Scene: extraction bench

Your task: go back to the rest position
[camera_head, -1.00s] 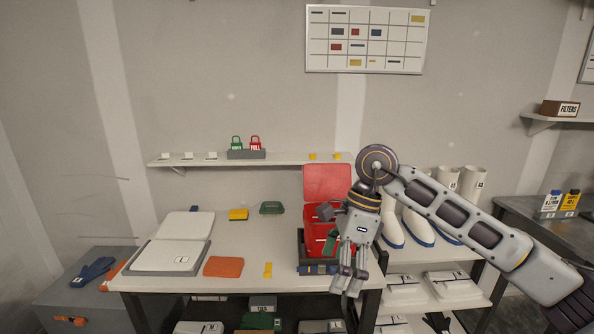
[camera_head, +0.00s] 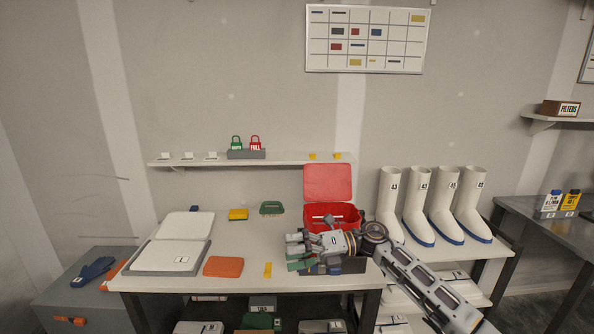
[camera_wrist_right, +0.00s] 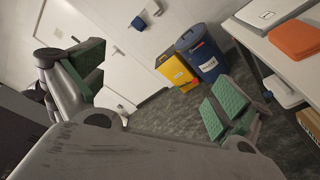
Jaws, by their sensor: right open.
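My right gripper (camera_head: 294,251) is in front of the open red case (camera_head: 347,215) at the right part of the white table (camera_head: 250,280). Its fingers point left, and its forearm comes in from the lower right. In the right wrist view the gripper (camera_wrist_right: 155,92) has its green-padded fingers spread wide with nothing between them. It hides part of the case's front and of the dark tray (camera_head: 352,265) below it. My left gripper is not in view.
White boots (camera_head: 417,205) stand right. Yellow (camera_wrist_right: 176,72) and blue bins (camera_wrist_right: 208,62) stand on the floor in the right wrist view.

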